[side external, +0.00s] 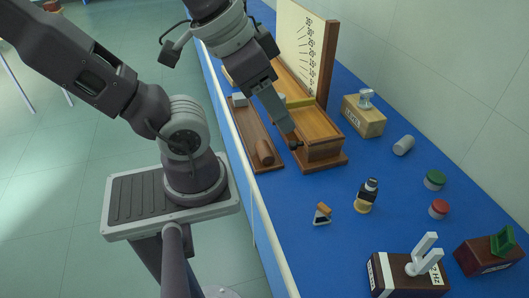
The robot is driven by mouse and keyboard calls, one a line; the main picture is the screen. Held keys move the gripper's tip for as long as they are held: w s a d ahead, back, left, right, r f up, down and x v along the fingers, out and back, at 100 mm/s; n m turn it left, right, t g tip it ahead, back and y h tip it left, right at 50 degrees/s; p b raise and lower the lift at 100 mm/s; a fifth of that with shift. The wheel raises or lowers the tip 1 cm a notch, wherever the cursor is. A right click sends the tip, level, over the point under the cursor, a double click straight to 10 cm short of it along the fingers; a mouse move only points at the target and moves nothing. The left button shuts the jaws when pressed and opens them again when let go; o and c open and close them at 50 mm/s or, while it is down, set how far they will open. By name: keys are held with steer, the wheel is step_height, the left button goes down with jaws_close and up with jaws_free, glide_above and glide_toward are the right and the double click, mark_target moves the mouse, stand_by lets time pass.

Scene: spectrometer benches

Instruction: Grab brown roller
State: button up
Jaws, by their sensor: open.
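A brown roller (265,152) lies on the near end of a long, narrow wooden board (247,128) on the blue bench. My gripper (294,142) points down, with its fingertips to the right of the roller in the picture, close to the near end of a wooden ramp box (307,126). The jaws are open, though the gap between them is hard to see from here. Nothing shows held in them. I cannot tell how high the fingertips are or whether they touch the box.
A tall angle-scale board (303,45) stands behind the box. A grey block (239,100) sits farther along the narrow board. To the right are a labelled wooden box (363,118), a grey cylinder (403,145) and a small bottle (367,196). Blue bench shows between them.

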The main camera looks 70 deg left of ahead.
steer(key=w+a+f+m+g+y, duration=0.1)
steer(key=a+f+m+g+y, duration=0.25)
steer(key=f, duration=0.35)
steer(key=w+a+f+m+g+y, duration=0.1)
steer(key=a+f+m+g+y, duration=0.1)
steer(key=f+m+g+y, duration=0.3)
steer(key=m+t+y, duration=0.3)
steer(key=m+y, duration=0.2)
steer(key=m, duration=0.3)
glide_toward(268, 158)
steer(key=x, duration=0.3)
steer(key=shift+s+a, duration=0.1)
steer(key=shift+m+t, duration=0.25)
steer(key=shift+t, duration=0.1)
steer(key=x, duration=0.7)
steer(key=shift+s+f, duration=0.1)
steer(key=shift+a+f, duration=0.1)
steer(key=shift+a, duration=0.1)
jaws_close()
